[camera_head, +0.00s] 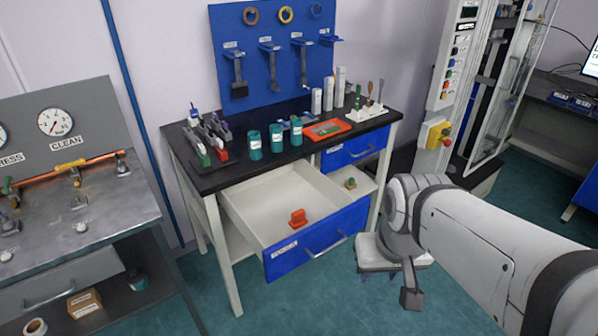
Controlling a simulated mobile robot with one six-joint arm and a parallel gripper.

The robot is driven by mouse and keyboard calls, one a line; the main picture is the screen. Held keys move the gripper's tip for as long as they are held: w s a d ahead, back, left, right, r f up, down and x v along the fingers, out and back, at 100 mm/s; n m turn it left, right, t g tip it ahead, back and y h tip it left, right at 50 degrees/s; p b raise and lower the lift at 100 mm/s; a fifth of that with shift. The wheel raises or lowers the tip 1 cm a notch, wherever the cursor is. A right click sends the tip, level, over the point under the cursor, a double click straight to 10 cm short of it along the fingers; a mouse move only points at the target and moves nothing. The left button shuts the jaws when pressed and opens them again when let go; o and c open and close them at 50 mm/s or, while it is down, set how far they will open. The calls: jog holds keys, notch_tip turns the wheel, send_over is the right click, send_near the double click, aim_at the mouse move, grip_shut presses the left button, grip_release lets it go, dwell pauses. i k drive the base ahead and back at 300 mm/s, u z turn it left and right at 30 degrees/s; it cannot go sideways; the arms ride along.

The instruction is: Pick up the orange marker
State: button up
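I cannot make out a clear orange marker. A small orange-red object (298,217) with an upright part stands inside the open drawer (262,203) of the black-topped bench; its shape is too small to identify. A rack of small upright items (208,138) with red, green and white parts is at the bench's left; I cannot tell whether a marker is among them. My gripper (390,283) hangs in front of the bench, right of the open drawer and apart from these things. Its finger opening is unclear at this angle.
On the black benchtop (225,178) are teal jars (276,138), an orange tray (329,129), white cylinders (328,93) and a white tool stand (367,112). A blue tool board (272,60) stands behind. A gauge bench (75,195) is at left. Floor in front is clear.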

aim_at(298, 219)
jog(key=u, duration=0.05)
jog(key=i, duration=1)
jog(key=z, duration=0.05)
